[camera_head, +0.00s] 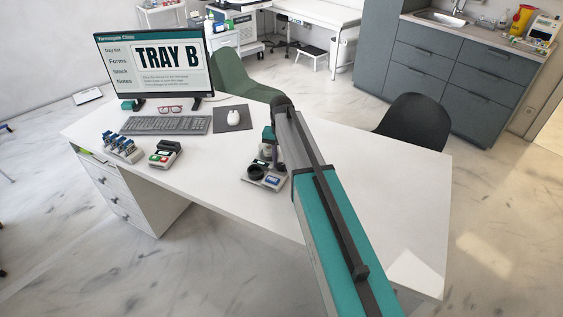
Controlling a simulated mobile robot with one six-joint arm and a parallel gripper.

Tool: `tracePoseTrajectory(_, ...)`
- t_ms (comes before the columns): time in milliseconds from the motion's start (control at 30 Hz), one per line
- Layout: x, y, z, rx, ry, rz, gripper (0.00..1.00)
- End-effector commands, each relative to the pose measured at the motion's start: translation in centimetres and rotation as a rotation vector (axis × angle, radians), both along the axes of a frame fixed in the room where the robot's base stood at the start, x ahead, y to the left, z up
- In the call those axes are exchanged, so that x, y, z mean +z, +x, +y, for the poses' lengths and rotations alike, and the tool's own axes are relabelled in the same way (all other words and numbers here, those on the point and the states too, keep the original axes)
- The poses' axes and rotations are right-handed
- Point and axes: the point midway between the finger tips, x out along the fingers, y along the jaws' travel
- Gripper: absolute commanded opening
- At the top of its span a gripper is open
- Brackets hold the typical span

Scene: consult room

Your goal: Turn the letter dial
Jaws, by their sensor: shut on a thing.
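A small grey desk device (274,182) with a black round part (256,171) and a blue patch stands on the white desk, near the middle of the picture. It seems to be the letter dial unit, but its letters are too small to read. My arm reaches in from the lower right and bends down over it. My gripper (267,156) is at the back of this device, shut on what appears to be the letter dial. My arm and wrist partly hide the contact. The monitor (155,66) shows "TRAY B" in large letters.
On the white desk (225,178) are a keyboard (165,125), a mouse (233,118), red glasses (171,109), a card terminal (165,153) and a rack of blue-topped items (122,147). A black chair (414,122) and a green chair (240,75) stand behind. The desk's right part is clear.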

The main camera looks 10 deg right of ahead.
Motion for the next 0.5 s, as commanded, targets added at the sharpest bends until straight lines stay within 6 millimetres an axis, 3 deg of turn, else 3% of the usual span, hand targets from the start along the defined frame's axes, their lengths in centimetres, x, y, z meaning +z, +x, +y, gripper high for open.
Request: tracePoseTrajectory(500, -0.01, 0.10, 0.09, 0.251, 0.000, -0.003, 0.03)
